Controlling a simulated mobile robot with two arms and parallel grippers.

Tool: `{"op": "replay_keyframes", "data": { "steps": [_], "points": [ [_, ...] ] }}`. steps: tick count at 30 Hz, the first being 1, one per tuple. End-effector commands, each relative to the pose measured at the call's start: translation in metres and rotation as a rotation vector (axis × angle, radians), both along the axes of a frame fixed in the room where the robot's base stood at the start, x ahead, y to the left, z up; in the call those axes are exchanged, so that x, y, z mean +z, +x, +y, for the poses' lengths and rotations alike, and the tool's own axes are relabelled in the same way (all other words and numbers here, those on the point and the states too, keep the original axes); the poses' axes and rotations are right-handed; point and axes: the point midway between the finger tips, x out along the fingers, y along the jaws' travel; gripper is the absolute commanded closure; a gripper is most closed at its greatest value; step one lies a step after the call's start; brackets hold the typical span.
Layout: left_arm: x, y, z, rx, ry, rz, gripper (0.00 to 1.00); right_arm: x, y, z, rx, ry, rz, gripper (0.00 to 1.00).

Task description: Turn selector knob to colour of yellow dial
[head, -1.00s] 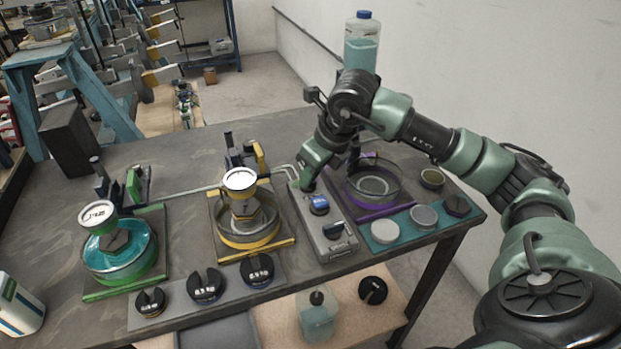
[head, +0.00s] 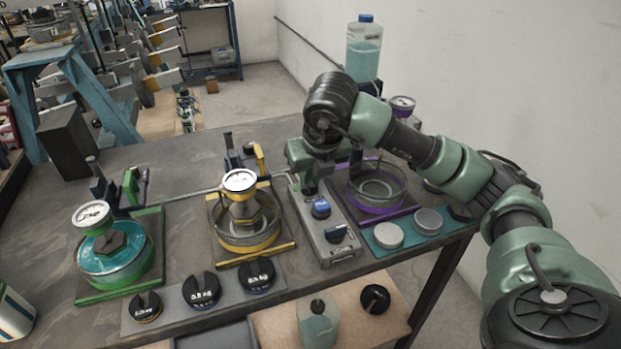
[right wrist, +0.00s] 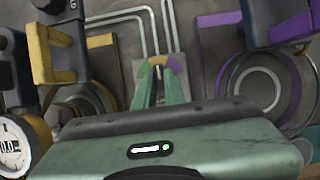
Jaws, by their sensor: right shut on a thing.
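The grey control box (head: 328,238) stands between the yellow and purple stations. My right gripper (head: 309,187) points down at its far end and is shut on the selector knob, which the fingers mostly hide. In the right wrist view my right gripper (right wrist: 161,88) has its green fingers close together below a coloured arc (right wrist: 161,62), green at left, yellow in the middle, purple at right. The knob's pointing direction cannot be told. The yellow station's round white-faced dial (head: 239,181) sits above its glass dish. My left gripper is not in view.
A blue knob (head: 320,208) and a black knob (head: 336,234) sit nearer on the box. The green station (head: 117,255) is at left, the purple dish (head: 376,184) close right of the gripper. Black weights (head: 202,290) line the front. Thin pipes run behind the stations.

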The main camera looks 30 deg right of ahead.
Motion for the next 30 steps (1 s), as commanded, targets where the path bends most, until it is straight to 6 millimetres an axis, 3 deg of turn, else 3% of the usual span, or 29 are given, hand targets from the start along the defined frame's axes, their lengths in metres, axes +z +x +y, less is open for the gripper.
{"op": "replay_keyframes", "data": {
  "steps": [9, 12, 23, 30],
  "points": [
    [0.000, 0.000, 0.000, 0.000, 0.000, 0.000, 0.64, 0.002, 0.001, 0.000, -0.003, 0.000, -0.003, 1.00],
    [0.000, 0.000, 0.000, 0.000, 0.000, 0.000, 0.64, 0.002, 0.001, 0.000, -0.003, 0.000, -0.003, 0.67],
    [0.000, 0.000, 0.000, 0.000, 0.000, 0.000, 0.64, 0.003, 0.000, 0.000, -0.001, 0.000, -0.002, 0.67],
    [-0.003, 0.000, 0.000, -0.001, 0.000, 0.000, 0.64, 0.036, -0.013, 0.003, 0.000, 0.001, -0.006, 0.67]
  ]
}}
